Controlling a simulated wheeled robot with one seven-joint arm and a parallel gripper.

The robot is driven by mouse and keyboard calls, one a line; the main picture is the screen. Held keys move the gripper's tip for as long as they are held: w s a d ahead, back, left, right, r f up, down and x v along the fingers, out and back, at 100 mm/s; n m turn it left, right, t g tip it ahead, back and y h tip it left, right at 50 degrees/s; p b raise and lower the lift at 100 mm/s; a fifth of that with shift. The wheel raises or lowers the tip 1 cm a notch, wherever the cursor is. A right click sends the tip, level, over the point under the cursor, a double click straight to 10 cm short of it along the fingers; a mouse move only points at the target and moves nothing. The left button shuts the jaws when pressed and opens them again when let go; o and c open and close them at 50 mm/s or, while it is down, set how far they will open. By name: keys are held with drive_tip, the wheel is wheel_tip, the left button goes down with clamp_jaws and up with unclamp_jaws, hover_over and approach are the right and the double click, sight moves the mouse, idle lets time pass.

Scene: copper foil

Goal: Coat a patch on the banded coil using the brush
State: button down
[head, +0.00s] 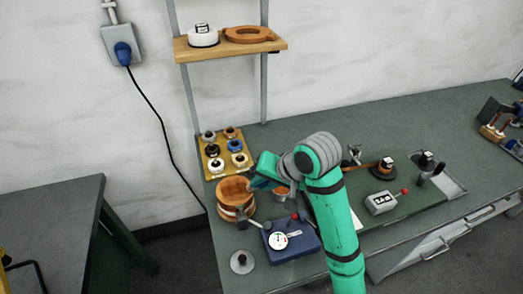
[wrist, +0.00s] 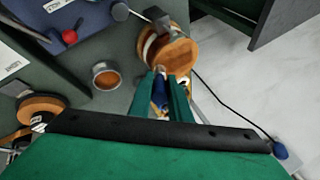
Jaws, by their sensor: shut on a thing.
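My gripper (head: 256,182) is at the end of the green arm, close beside a round copper-brown drum with pale and dark bands (head: 235,196), likely the banded coil. In the wrist view, my gripper's two green fingers (wrist: 171,80) are shut on a slim blue-handled thing (wrist: 160,92), which appears to be the brush. The drum (wrist: 172,54) shows just beyond the fingertips. The brush's tip is hard to make out, and I cannot tell whether it touches the drum.
A small metal cup with copper-brown contents (wrist: 106,76) stands beside the drum. A blue box with a dial (head: 292,243) is in front. A yellow board of spools (head: 226,152) lies behind. A copper-coloured disc on a dark base (head: 383,171) stands right. A shelf (head: 230,48) hangs above.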

drive_tip(key=shift+w+d+r, duration=0.15)
drive_tip(key=shift+d, duration=0.1)
wheel_tip(320, 180, up, 6)
drive_tip(key=shift+a, duration=0.15)
drive_tip(key=shift+d+r, duration=0.2)
drive_tip(key=shift+r, duration=0.45)
drive_tip(key=shift+a+r, duration=0.1)
drive_tip(key=shift+r, duration=0.1)
